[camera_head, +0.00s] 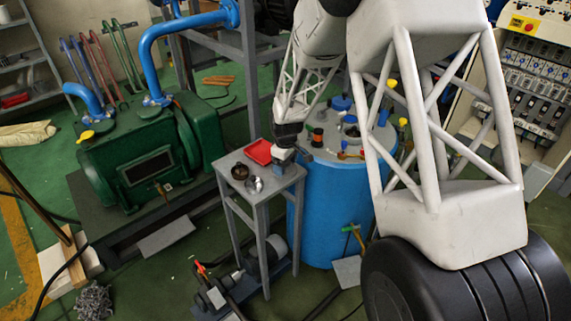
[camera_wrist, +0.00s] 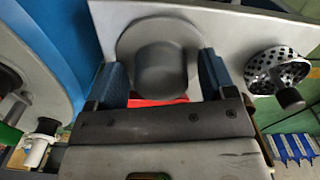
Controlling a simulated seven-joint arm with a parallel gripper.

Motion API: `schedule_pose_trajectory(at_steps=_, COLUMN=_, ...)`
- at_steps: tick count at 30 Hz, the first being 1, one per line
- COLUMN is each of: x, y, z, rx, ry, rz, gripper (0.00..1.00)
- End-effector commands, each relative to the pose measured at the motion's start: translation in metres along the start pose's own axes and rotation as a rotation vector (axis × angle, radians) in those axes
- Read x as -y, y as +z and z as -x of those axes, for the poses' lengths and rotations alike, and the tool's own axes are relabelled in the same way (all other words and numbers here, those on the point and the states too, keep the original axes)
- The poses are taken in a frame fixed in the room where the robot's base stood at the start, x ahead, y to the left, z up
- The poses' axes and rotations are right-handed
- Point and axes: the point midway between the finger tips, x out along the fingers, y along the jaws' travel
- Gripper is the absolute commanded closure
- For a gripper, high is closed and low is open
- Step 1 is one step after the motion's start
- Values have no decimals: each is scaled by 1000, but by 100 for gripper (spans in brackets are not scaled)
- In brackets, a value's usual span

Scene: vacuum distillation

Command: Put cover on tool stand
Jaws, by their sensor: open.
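The tool stand (camera_head: 268,188) is a small grey table in the middle of the head view; its top (camera_wrist: 225,25) also shows in the wrist view. A grey round piece with a thick knob (camera_wrist: 165,68), which looks like the cover, lies over the stand top in the wrist view. My gripper (camera_head: 284,156) is low at the stand's right side. In the wrist view my gripper's (camera_wrist: 162,78) blue fingers are open, one on each side of the knob. I cannot tell whether they touch it. The gripper body hides the near part of the piece.
A red tray (camera_head: 259,151), a dark brown bowl (camera_head: 240,172) and a shiny metal piece (camera_head: 254,185) are on the stand; the metal piece shows perforated with a dark knob in the wrist view (camera_wrist: 278,72). A blue tank (camera_head: 318,215) stands close right; a green pump (camera_head: 140,160) is left.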

Motion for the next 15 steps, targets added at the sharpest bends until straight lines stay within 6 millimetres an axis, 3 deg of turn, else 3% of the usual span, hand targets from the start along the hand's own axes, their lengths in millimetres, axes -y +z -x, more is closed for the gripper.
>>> schedule_pose_trajectory(at_steps=8, x=0, y=0, z=6, rx=-1, ry=1, rz=0, gripper=23)
schedule_pose_trajectory(at_steps=15, x=0, y=0, z=30, rx=-2, ry=2, rz=0, gripper=23)
